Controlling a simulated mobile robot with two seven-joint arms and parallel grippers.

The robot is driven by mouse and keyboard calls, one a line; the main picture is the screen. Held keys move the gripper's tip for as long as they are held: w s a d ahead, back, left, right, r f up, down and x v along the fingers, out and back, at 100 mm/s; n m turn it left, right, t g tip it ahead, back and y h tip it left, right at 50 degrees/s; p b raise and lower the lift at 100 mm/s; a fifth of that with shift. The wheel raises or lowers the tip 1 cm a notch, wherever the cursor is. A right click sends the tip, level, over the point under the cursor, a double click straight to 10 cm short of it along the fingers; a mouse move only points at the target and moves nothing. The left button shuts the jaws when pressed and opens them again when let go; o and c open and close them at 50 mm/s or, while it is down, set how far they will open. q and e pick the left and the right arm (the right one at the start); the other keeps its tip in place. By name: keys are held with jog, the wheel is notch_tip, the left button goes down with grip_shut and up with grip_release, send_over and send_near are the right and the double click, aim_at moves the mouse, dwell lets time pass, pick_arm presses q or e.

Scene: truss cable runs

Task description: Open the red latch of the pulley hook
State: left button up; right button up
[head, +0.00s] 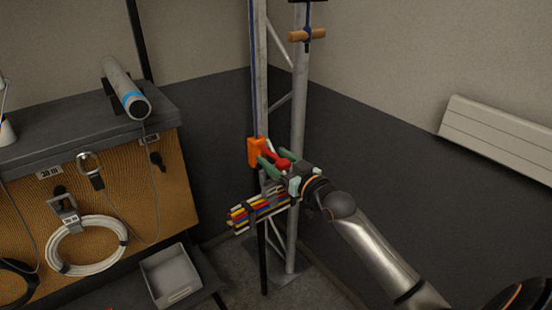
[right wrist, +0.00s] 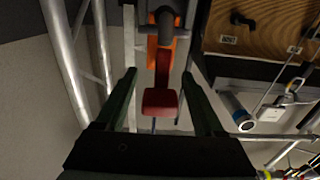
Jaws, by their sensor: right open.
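The pulley hook's orange body (head: 256,151) hangs by the truss; it also shows in the right wrist view (right wrist: 182,52). Its red latch (head: 283,163) lies between the fingers of my right gripper (head: 271,160). In the right wrist view, the red latch (right wrist: 160,102) has a wide block end towards the camera. There, the green fingers of my right gripper (right wrist: 159,74) stand apart on either side of it, with gaps showing. A grey hook part (right wrist: 160,12) shows beyond. Whether the latch is open I cannot tell. My left gripper is out of view.
A bundle of coloured cables (head: 258,208) is just below the gripper. The metal truss (head: 300,90) stands right behind the hook. At left are a workbench (head: 60,135) with a grey cylinder (head: 125,88), a white cable coil (head: 85,245) and a grey bin (head: 170,275).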

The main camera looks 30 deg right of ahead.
grip_shut()
dwell(0.5)
dwell(0.9)
